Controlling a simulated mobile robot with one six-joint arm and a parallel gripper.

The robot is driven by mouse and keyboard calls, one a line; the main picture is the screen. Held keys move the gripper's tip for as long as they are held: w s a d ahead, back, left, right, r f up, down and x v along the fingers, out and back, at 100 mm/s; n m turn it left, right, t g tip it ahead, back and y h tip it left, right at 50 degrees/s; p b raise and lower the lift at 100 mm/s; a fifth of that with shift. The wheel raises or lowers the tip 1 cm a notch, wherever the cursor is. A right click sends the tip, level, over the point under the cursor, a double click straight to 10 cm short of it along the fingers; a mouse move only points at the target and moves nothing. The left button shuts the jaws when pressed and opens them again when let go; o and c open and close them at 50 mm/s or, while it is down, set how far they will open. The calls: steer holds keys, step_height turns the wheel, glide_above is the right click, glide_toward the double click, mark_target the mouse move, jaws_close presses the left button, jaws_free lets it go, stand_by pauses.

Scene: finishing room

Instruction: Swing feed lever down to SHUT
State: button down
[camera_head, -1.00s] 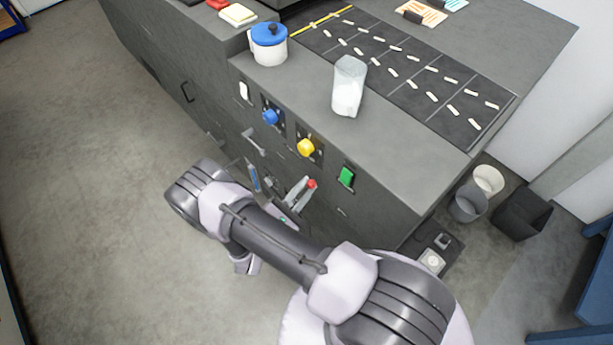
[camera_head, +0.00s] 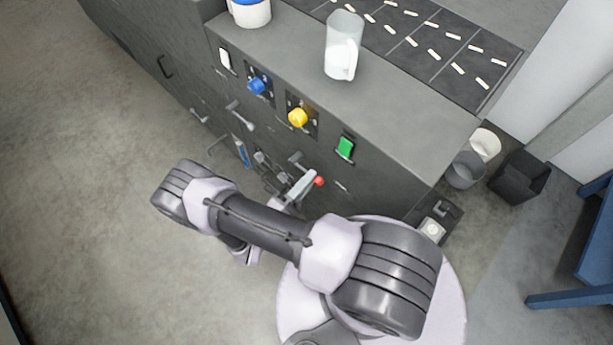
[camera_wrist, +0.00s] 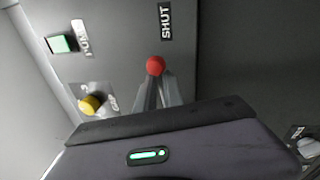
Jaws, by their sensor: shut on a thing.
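The feed lever's red ball knob (camera_head: 319,181) stands out from the front of the dark grey cabinet, below the green switch. My gripper (camera_head: 306,184) is at the knob, its pale fingers closed on the lever's end. In the wrist view the red knob (camera_wrist: 155,65) shows at the tips of my gripper (camera_wrist: 157,80). A black label reading SHUT (camera_wrist: 165,21) is on the panel just beyond the knob, apart from it in that picture. The lever's shaft and pivot are largely hidden by my gripper and arm.
The panel carries a green switch (camera_head: 345,147), a yellow knob (camera_head: 298,117), a blue knob (camera_head: 257,85) and a white switch (camera_head: 225,59). A clear jug (camera_head: 343,45) stands near the cabinet top's edge. Bins (camera_head: 464,170) stand right of the cabinet. The floor at left is clear.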

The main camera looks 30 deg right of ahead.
steer(key=shift+s+d+f+m+g+b, duration=0.1)
steer(key=shift+s+f+m+g+b, duration=0.15)
steer(key=shift+m, duration=0.2)
steer(key=shift+s+d+f+m+g+b, duration=0.1)
steer(key=shift+f+m, duration=0.2)
steer(key=shift+m, duration=0.15)
steer(key=c, duration=1.5)
jaws_free()
steer(key=shift+s, duration=0.1)
steer(key=shift+a, duration=0.1)
